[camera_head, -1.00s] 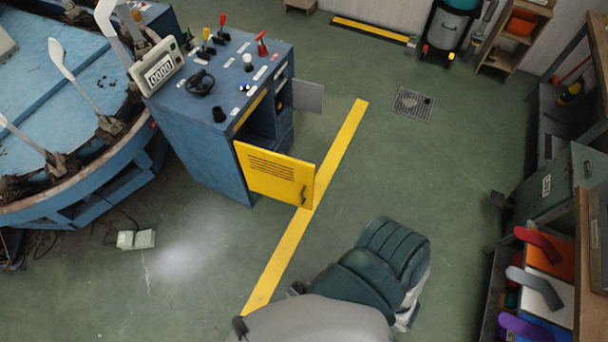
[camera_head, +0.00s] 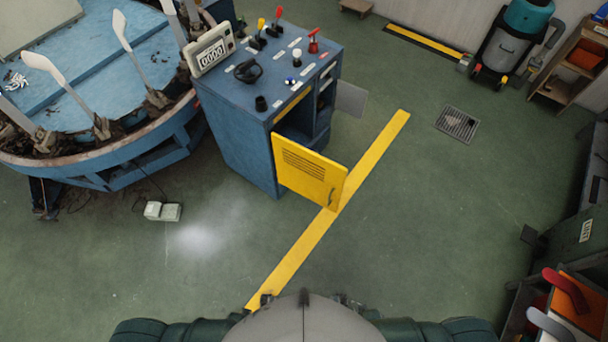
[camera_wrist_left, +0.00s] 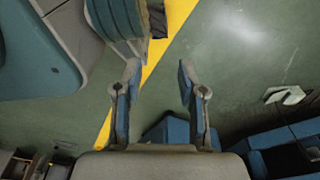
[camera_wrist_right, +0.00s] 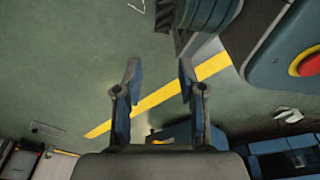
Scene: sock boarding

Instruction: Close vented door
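The yellow vented door (camera_head: 309,174) hangs open on the front of the blue control cabinet (camera_head: 236,137), with slots near its top and a handle near its free edge. The cabinet's dark opening (camera_head: 294,124) shows behind it. My left gripper (camera_wrist_left: 157,75) is open and empty in the left wrist view, above the floor. My right gripper (camera_wrist_right: 158,75) is open and empty in the right wrist view. Neither gripper shows in the head view, and neither touches the door.
A grey panel (camera_head: 351,101) sticks out from the cabinet's far side. A round blue machine (camera_head: 97,92) with paddles stands at left. A white pedal box (camera_head: 163,211) lies on the floor. Shelves (camera_head: 566,316) stand at right. The floor around the yellow line (camera_head: 330,222) is clear.

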